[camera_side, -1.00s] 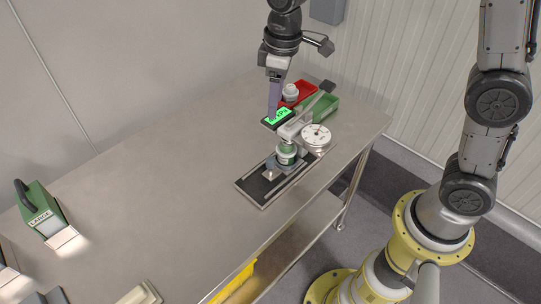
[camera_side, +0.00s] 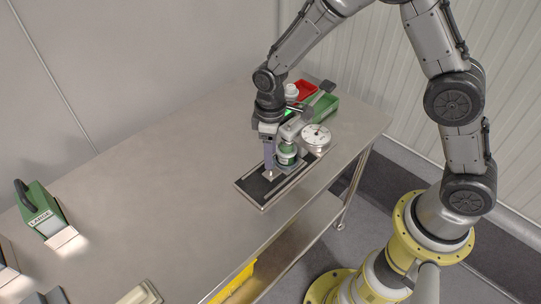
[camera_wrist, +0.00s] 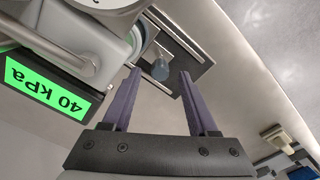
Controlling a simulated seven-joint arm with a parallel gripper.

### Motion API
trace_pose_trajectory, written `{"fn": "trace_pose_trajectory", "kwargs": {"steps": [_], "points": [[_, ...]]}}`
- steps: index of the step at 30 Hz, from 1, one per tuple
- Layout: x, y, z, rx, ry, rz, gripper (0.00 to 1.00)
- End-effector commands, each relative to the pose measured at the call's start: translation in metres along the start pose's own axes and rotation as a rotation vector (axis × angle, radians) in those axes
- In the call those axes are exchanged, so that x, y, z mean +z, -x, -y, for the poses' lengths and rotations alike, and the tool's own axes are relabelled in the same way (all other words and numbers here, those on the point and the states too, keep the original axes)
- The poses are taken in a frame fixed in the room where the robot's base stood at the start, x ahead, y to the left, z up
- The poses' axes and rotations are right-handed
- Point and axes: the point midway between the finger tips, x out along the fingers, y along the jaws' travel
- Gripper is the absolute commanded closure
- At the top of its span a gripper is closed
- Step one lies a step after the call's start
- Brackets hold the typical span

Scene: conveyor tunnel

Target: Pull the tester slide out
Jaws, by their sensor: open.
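The tester has a dark base plate (camera_side: 255,187) with metal side rails, near the table's front edge. A green and white jar (camera_side: 287,153) sits on the slide under the tester head. The slide's grey knob (camera_wrist: 160,70) sticks up in front of the jar. My gripper (camera_side: 269,167) points down at the knob, which it partly hides in the side view. In the wrist view, my gripper (camera_wrist: 158,73) is open, with the knob showing between its two purple fingertips. Contact cannot be told.
The tester's round dial (camera_side: 316,137) and lever (camera_side: 318,97) stand close behind. Its green display (camera_wrist: 45,88) reads 40 kPa. A red tray (camera_side: 306,90), a green tray (camera_side: 325,108) and a white container (camera_side: 291,91) are at the back.

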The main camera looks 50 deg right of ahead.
Motion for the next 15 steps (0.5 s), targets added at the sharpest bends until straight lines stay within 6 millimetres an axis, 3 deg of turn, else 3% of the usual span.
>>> {"fn": "trace_pose_trajectory", "kwargs": {"steps": [6,15], "points": [[0.000,-0.017,0.000,0.000,0.000,0.000,0.41],[0.000,-0.019,0.000,0.000,0.000,0.000,0.41]]}}
